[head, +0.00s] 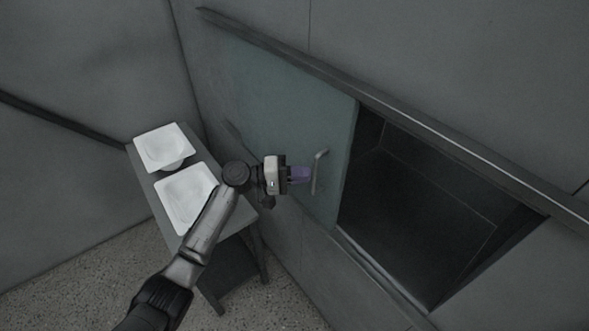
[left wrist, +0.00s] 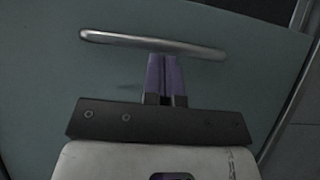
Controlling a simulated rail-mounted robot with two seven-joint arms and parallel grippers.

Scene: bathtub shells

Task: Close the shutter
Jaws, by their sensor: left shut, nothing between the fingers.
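The shutter (head: 285,112) is a grey-green sliding panel on the wall, standing to the left of a dark opening (head: 425,205), which is uncovered. Its metal bar handle (head: 318,172) is near the panel's right edge. My left gripper (head: 307,174) has purple fingers, shut and empty, with the tips close to the handle's left side. In the left wrist view the shut fingertips (left wrist: 163,60) reach just below the handle (left wrist: 150,44); I cannot tell whether they touch it. The shutter's surface (left wrist: 60,85) fills most of that view. My right gripper is not in view.
A rail (head: 440,128) runs along the top of the shutter and opening. A small table (head: 142,178) with two white shells, a rear one (head: 163,147) and a front one (head: 178,196), stands at the left below my left arm. Floor is clear at the lower left.

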